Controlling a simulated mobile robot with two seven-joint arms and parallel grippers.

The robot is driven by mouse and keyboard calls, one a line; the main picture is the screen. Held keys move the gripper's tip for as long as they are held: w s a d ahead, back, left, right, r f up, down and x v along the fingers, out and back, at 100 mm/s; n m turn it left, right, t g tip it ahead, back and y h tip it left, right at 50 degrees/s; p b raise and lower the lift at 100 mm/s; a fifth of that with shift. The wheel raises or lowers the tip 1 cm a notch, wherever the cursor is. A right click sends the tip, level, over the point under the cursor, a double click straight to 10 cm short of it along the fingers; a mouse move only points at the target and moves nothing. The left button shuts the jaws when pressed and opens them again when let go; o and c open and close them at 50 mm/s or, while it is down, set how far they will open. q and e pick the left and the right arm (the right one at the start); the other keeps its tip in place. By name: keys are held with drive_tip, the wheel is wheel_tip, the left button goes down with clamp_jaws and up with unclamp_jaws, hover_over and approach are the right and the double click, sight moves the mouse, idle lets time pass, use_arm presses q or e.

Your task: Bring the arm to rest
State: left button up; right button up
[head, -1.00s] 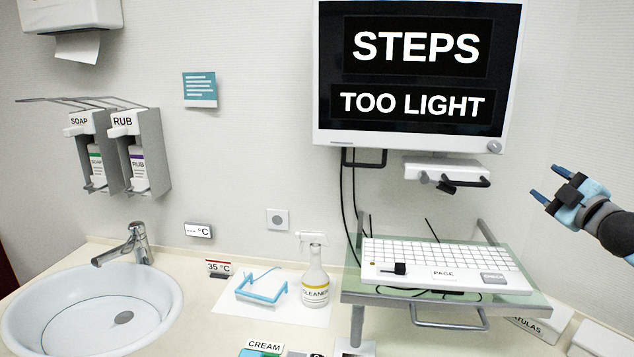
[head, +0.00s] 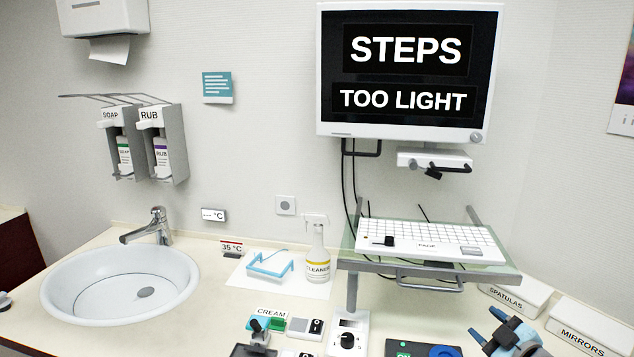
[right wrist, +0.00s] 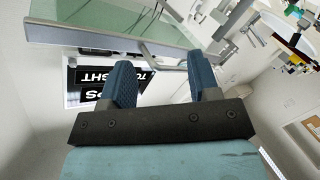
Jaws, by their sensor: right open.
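My right gripper (head: 487,325) is low at the right of the head view, in front of the keyboard shelf and left of the mirrors box. Its blue fingers are apart with nothing between them. In the right wrist view the two fingers (right wrist: 160,62) also stand apart and empty, with the glass shelf and the screen, upside down, beyond them. My left gripper is not in view.
A glass shelf (head: 508,272) carries a white keyboard (head: 425,238) below the screen (head: 488,60). A mirrors box (head: 590,325) and a spatulas box (head: 515,292) stand at the right. A spray bottle (head: 317,262) and sink (head: 65,285) are further left.

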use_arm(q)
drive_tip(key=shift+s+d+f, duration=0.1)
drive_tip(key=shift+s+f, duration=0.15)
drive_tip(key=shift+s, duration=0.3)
use_arm(e)
drive_tip(key=s+a+f+m+g, duration=0.1)
drive_tip(key=s+a+f+m, duration=0.1)
drive_tip(key=s+a+f, duration=0.4)
drive_tip(key=s+a+f+m+g, duration=0.2)
drive_tip(key=s+a+f, duration=0.4)
drive_tip(key=s+f, duration=0.3)
drive_tip(key=s+a+f+m+g, duration=0.2)
drive_tip(key=s+a+f, duration=0.4)
drive_tip(key=s, duration=0.8)
wheel_tip(320, 180, down, 2)
drive_tip(key=shift+a+f+m, duration=0.25)
drive_tip(key=shift+m, duration=0.45)
drive_tip(key=shift+s, duration=0.1)
drive_tip(key=shift+a+h, duration=0.1)
drive_tip(key=shift+h, duration=0.2)
